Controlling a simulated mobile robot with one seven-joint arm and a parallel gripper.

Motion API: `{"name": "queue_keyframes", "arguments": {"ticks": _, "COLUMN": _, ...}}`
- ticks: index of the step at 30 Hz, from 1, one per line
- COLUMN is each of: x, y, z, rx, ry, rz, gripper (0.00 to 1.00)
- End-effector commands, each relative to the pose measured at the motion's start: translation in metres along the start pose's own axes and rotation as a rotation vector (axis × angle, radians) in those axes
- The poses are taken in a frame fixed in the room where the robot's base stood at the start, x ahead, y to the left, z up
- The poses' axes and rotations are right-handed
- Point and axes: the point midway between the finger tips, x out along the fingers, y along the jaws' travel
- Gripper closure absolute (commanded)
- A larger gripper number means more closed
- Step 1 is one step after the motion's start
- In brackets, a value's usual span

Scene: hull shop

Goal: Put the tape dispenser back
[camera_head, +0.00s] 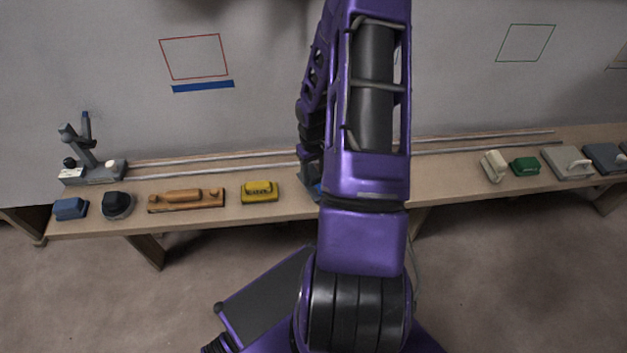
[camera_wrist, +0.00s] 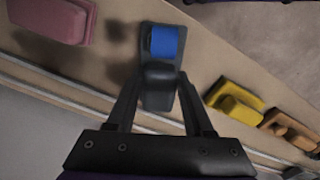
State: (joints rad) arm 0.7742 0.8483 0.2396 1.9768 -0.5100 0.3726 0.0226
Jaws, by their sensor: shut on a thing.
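The tape dispenser (camera_wrist: 158,90) is a dark grey body with a blue roll (camera_wrist: 165,42), seen in the middle of the wrist view. My gripper (camera_wrist: 157,76) is shut on it, with one finger on each side of the body. The dispenser is over the wooden bench (camera_wrist: 215,50), and dark shadows fall on the bench to its left. Whether it touches the bench is hard to tell. In the head view my arm hides the gripper and most of what it holds.
On the bench, a yellow block (camera_wrist: 234,100) and a wooden-bodied tool (camera_wrist: 290,130) are right of the dispenser, and a pink block (camera_wrist: 52,18) is left. Metal rails (camera_head: 220,159) run along the back. The wall has a red outline (camera_head: 194,57) and a green outline (camera_head: 525,43).

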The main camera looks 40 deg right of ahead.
Motion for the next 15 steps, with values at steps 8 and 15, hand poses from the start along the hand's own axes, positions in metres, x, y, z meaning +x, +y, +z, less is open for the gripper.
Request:
{"name": "queue_keyframes", "arguments": {"ticks": 8, "x": 0.022, "y": 0.000, "z": 0.000, "rx": 0.001, "ry": 0.000, "rz": 0.000, "gripper": 0.97}}
{"name": "queue_keyframes", "arguments": {"ticks": 15, "x": 0.024, "y": 0.000, "z": 0.000, "rx": 0.001, "ry": 0.000, "rz": 0.000, "gripper": 0.41}}
